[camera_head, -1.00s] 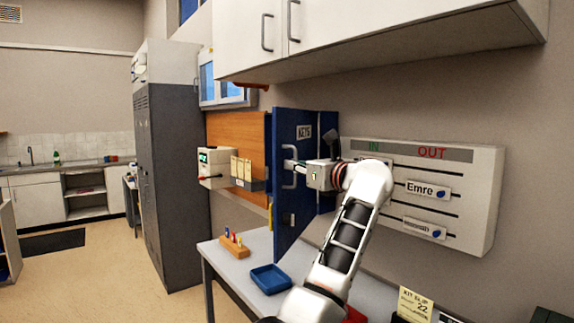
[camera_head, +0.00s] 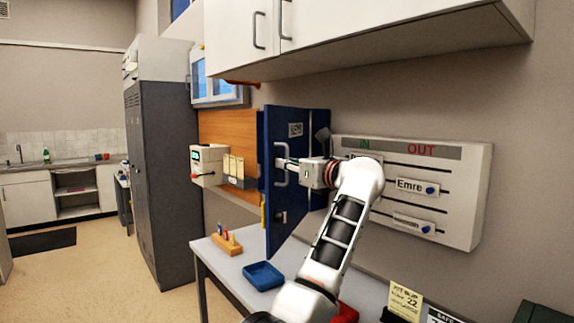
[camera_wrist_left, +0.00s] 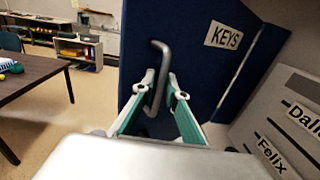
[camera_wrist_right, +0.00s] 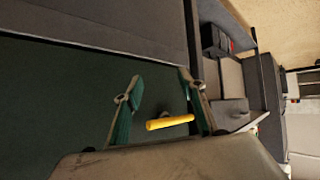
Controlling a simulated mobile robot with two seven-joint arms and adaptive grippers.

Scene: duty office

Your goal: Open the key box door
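The blue key box door (camera_head: 285,212), labelled KEYS, stands swung out from the wall on the right side of the wooden board. Its grey bar handle (camera_head: 281,172) is on the door face. My left gripper (camera_head: 288,164) is at this handle. In the left wrist view the handle (camera_wrist_left: 161,58) runs between the fingertips of my left gripper (camera_wrist_left: 161,78), which are close in on both sides of it. My right gripper (camera_wrist_right: 160,82) shows only in its own wrist view, with its fingers apart and nothing clearly held.
A grey table (camera_head: 217,257) below holds a blue tray (camera_head: 263,275) and a peg block (camera_head: 228,242). The IN/OUT board (camera_head: 455,190) is right of the door and a white cabinet (camera_head: 380,30) hangs above. A yellow bar (camera_wrist_right: 170,121) shows near the right gripper.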

